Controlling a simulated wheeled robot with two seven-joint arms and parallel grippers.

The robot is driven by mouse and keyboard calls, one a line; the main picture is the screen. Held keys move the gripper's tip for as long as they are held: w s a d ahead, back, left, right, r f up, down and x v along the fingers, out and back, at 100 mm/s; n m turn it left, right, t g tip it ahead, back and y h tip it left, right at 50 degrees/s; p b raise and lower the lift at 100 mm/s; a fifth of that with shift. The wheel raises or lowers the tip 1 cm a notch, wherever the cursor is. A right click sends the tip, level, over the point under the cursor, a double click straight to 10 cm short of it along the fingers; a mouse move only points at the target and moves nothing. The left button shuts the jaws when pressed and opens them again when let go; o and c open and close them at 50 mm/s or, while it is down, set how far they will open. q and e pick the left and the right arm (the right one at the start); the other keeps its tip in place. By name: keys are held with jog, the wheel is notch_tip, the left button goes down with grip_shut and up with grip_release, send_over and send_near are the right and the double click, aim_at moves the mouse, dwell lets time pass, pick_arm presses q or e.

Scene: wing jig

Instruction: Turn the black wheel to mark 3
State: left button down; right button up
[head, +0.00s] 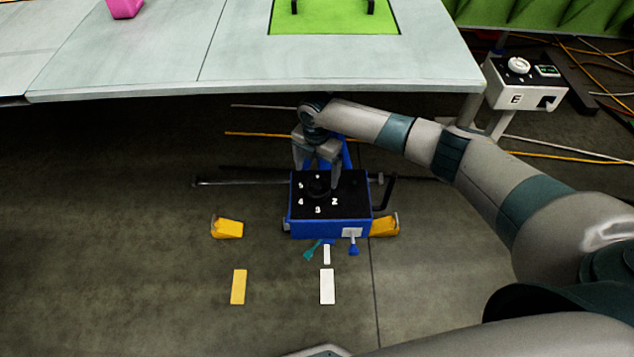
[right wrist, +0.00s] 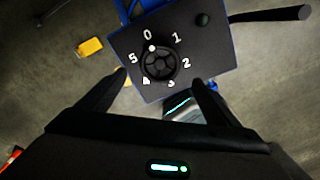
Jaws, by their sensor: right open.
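The black wheel (right wrist: 160,65) is a small spoked wheel on the dark top of a blue box (head: 330,228). Numbers 0 to 5 ring it, and a white dot on its rim sits close to the 0. Mark 3 (head: 318,210) is on the near side of the dial in the head view. My right gripper (right wrist: 160,78) is open above the box, its fingers reaching to either side of the wheel; I cannot tell whether they touch it. In the head view the right gripper (head: 319,176) partly hides the dial. My left gripper is not in view.
Yellow wedges (head: 228,228) flank the box on the floor. A black side handle (head: 385,192) sticks out on its right. The grey wing panel (head: 150,75) overhangs behind. Floor in front holds yellow and white strips.

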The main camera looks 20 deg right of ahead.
aim_at(317, 187)
jog(key=shift+f+p, duration=0.4)
jog(key=shift+f, duration=3.35)
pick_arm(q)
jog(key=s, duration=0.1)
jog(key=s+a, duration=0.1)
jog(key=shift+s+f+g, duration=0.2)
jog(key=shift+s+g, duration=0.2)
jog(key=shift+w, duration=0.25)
pick_arm(e)
jog(key=c, duration=1.1)
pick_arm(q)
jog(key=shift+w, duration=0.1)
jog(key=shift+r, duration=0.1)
pick_arm(e)
jog(key=shift+o, duration=0.2)
